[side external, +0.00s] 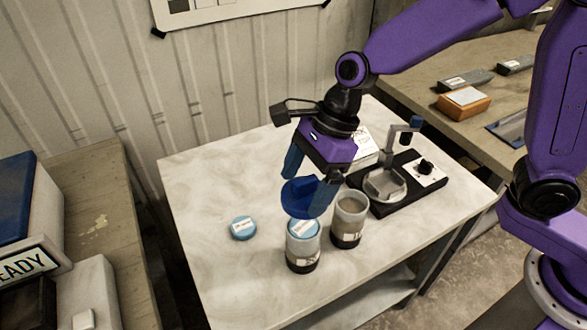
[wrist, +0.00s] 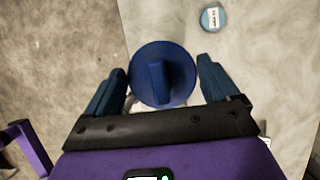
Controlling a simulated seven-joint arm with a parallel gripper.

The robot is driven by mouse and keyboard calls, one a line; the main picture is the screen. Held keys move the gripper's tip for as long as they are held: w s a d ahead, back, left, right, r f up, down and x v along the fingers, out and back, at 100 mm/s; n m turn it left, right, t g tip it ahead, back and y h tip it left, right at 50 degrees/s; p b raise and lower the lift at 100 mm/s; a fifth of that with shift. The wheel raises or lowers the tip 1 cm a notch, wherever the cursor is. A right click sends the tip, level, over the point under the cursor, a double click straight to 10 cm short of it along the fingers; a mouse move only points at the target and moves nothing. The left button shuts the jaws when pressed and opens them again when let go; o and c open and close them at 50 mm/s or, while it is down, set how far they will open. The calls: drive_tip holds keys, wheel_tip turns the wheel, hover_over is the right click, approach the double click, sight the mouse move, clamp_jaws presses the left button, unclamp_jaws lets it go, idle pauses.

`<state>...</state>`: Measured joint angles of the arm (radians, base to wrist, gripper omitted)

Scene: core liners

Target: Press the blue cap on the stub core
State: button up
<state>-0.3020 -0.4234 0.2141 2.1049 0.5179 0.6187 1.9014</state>
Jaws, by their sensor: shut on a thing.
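My gripper (side external: 308,178) has its two blue fingers on either side of a dark blue disc (side external: 293,197) with a raised ridge. In the wrist view the dark blue disc (wrist: 178,90) fills the space between the fingers (wrist: 162,85). A jar-like core liner (side external: 302,247) stands upright with a light blue labelled cap (side external: 303,227) on top. The disc is just above or behind that cap; I cannot tell whether they touch. A second liner (side external: 348,222), grey and open-topped, stands to its right. The label writing is too small to read.
A loose light blue labelled cap (side external: 243,228) lies on the pale table (side external: 215,180), left of the capped liner; it also shows in the wrist view (wrist: 213,18). A black-based instrument (side external: 400,185) with an upright arm stands close on the right. The table's left part is clear.

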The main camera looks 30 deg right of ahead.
hover_over(297, 229)
drive_tip(key=d, duration=0.2)
drive_tip(key=shift+a+f, duration=0.15)
drive_tip(key=shift+f, duration=1.6)
drive_tip(key=shift+a+f, duration=0.1)
drive_tip(key=shift+f, duration=1.65)
drive_tip(key=shift+f, duration=1.2)
drive_tip(key=o, duration=0.7)
drive_tip(key=shift+r, duration=0.1)
drive_tip(key=shift+r, duration=3.45)
